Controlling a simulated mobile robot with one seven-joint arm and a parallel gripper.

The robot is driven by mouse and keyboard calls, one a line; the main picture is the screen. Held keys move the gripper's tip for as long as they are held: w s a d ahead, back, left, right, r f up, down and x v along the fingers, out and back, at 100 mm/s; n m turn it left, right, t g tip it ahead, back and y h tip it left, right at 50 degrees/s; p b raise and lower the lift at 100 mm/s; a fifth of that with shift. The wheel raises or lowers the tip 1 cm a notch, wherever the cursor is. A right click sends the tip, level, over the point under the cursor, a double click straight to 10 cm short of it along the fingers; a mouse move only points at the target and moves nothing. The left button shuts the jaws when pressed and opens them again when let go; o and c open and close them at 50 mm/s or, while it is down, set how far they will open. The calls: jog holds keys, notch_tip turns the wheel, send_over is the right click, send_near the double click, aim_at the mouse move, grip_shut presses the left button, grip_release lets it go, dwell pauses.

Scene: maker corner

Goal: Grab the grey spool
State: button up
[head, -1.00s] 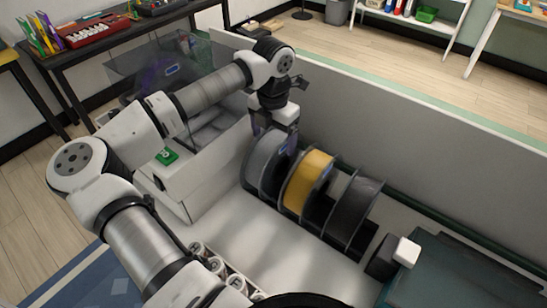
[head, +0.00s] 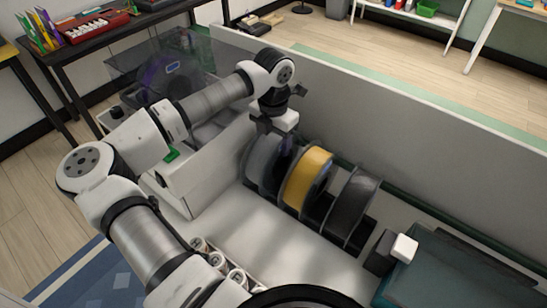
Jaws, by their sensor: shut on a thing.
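The grey spool (head: 259,158) stands upright on edge at the left end of a row of three spools. My gripper (head: 272,139) points down over its top from above and is shut on its upper part. The spool is still in line with the others; I cannot tell whether it is lifted. The fingertips are partly hidden by the spool and by the gripper itself.
A yellow spool (head: 306,178) stands close on the right, then a dark grey spool (head: 352,203). A low wall (head: 400,150) runs behind them. A clear-covered machine (head: 160,75) and a white box (head: 196,175) stand at left.

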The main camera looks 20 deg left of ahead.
jog(key=shift+r, duration=0.1)
grip_shut()
jog(key=shift+w, duration=0.1)
